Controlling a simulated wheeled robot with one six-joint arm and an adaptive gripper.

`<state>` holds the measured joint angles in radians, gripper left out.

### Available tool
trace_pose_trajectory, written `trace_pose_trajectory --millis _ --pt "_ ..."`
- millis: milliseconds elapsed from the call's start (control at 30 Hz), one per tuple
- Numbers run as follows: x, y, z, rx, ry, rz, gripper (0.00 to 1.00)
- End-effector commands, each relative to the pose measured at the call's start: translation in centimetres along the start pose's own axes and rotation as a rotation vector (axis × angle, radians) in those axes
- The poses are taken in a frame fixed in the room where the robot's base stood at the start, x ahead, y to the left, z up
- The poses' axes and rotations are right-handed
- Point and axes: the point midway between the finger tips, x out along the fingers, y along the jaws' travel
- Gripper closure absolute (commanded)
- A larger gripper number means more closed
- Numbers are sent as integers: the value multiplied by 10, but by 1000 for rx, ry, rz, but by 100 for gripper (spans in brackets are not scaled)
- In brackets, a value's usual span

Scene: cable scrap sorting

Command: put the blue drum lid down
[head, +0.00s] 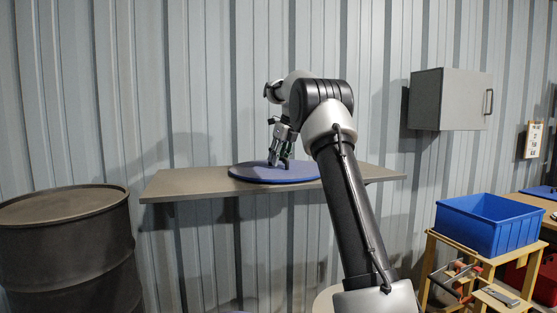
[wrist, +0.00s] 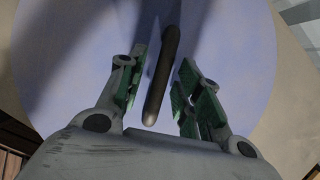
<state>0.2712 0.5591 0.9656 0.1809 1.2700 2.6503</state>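The blue drum lid (head: 250,174) lies flat on the grey wall shelf (head: 185,185), close to its front edge. In the wrist view the lid (wrist: 225,45) fills most of the picture, with a dark bar handle (wrist: 164,75) standing on it. My gripper (head: 280,163) is low over the lid. In the wrist view my gripper (wrist: 163,90) has its green-padded fingers apart, one on each side of the handle, with a visible gap on both sides. The handle is hidden by the fingers in the head view.
A dark drum (head: 70,255) stands at the left, below the shelf. A grey wall cabinet (head: 450,100) hangs at the right. A blue crate (head: 490,223) sits on a wooden stand with tools below. The shelf is bare on both sides of the lid.

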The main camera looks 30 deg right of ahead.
Motion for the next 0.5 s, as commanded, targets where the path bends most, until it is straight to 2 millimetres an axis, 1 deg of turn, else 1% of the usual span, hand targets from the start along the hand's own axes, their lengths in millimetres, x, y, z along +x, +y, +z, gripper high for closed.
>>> trace_pose_trajectory --millis 167,300,400,500 --pt "-35 -1 1 0 -5 -3 66" --pt "-68 -1 1 0 -5 -3 66" --pt "-87 0 0 0 -5 -3 66" --pt "-102 0 1 0 -3 -2 66"
